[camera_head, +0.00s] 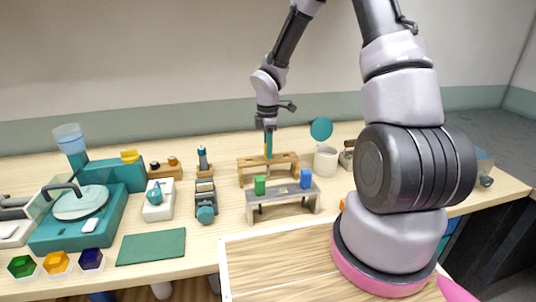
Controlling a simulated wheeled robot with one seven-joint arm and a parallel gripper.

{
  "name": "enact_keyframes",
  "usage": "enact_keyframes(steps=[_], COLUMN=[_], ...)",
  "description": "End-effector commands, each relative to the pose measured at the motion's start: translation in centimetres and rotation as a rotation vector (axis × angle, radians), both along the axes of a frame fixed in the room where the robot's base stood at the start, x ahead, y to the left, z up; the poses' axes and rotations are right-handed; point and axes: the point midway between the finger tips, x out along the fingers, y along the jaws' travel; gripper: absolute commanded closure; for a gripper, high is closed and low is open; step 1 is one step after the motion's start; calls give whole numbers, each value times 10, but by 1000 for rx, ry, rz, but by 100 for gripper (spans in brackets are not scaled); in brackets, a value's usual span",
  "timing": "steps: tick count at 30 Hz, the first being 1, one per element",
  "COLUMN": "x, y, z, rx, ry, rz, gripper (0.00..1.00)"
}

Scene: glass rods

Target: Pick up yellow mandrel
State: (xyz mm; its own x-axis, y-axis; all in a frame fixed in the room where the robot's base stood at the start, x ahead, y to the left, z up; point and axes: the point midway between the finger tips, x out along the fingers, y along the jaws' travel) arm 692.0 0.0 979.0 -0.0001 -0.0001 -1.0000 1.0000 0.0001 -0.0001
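My gripper (268,156) points straight down at a wooden rack (246,172) near the back middle of the table. Its slim teal fingers reach the height of the rack's top bar. A thin yellowish strip, possibly the yellow mandrel (265,150), shows right beside the fingers. It is too small to tell whether the fingers are around it or beside it, or whether they are shut.
A small teal device (206,213) stands left. A green mat (151,247) lies front left.

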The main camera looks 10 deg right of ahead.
Motion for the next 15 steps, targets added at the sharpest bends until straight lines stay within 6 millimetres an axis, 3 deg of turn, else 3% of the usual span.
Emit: enact_keyframes(steps=[9, 15], x=[0, 2], y=[0, -1], z=[3, 32], rx=[0, 0], ry=[-1, -6], rz=[-1, -3], gripper=[100, 100])
